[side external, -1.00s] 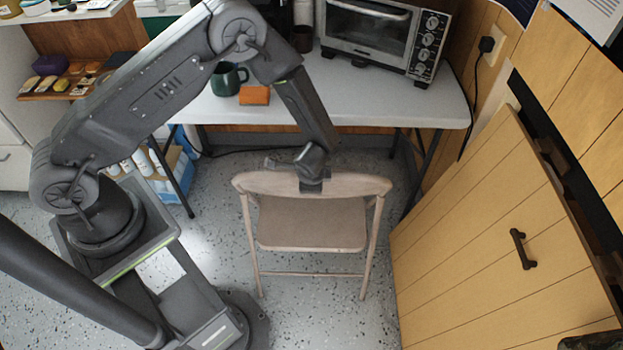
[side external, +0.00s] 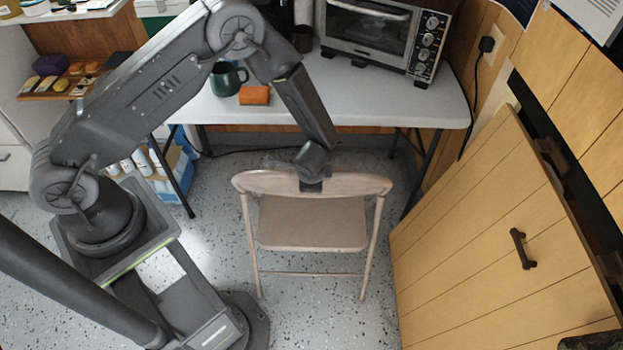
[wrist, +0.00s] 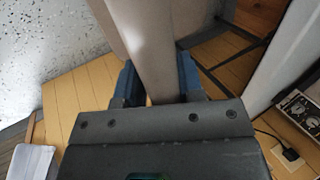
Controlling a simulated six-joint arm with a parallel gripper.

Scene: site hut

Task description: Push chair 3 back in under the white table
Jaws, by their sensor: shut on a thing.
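A beige folding chair (side external: 312,222) stands upright on the floor in front of the white table (side external: 400,110). Its backrest is on the near side, and its seat lies beyond it toward the table. No number on the chair can be made out. My gripper (side external: 312,185) is shut on the top rail of the backrest, near its middle. In the wrist view the rail (wrist: 155,55) passes between the two fingers of my gripper (wrist: 160,80). The chair's far legs are partly hidden behind the seat.
A toaster oven (side external: 370,35), a dark green mug (side external: 228,79) and an orange block (side external: 254,95) are on the table. A wooden door (side external: 500,235) with a dark handle stands close to the chair's right. Blue crate (side external: 183,175) lies under the table's left. Speckled floor is clear around the chair's front.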

